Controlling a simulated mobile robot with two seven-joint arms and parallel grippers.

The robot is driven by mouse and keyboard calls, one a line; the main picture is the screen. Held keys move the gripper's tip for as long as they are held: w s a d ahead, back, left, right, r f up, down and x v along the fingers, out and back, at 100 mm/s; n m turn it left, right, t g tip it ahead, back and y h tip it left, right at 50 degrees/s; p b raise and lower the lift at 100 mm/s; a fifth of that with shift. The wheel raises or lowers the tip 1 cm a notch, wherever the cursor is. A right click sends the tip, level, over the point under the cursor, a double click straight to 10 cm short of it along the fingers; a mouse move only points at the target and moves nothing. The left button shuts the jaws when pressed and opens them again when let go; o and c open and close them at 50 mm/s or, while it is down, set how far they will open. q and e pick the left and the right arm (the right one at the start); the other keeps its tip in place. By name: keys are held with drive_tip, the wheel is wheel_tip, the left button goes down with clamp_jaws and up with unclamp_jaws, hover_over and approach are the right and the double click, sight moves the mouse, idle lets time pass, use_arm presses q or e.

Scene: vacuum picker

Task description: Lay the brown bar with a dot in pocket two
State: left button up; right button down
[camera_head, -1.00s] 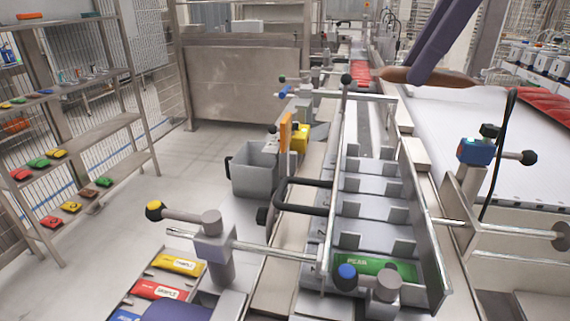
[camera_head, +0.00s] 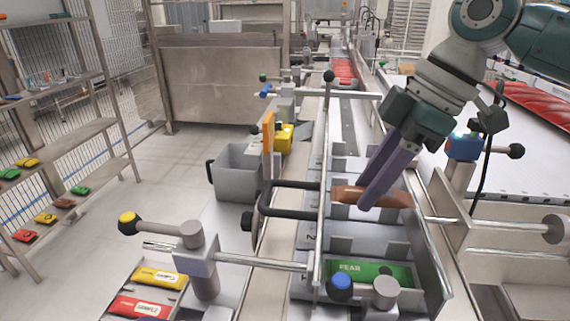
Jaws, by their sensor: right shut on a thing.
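The brown bar (camera_head: 345,194) lies crosswise above or in the pocketed metal channel in the head view. My right gripper (camera_head: 371,200) is shut on it, its two purple fingers pointing down and left around the bar. No dot can be made out on the visible part. The bar appears behind the front pocket, over the pockets further back; I cannot tell whether it touches the channel floor. The front pocket holds a green bar marked PEAR (camera_head: 372,272). The pocket just behind it (camera_head: 370,238) looks empty. My left gripper is not in view.
A grey bin (camera_head: 236,172) is further left. Yellow and red bars (camera_head: 138,306) lie in a tray at lower left.

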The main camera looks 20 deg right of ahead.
drive_tip(key=shift+f, duration=1.55)
drive_tip(key=shift+f+b, duration=0.3)
drive_tip(key=shift+f, duration=0.3)
drive_tip(key=c, duration=0.5)
unclamp_jaws()
drive_tip(key=shift+r, duration=0.2)
drive_tip(key=v, duration=0.6)
drive_tip(key=p+v, duration=0.1)
drive_tip(key=v, duration=0.5)
drive_tip(key=shift+a+r, duration=0.1)
drive_tip(key=shift+r, duration=0.4)
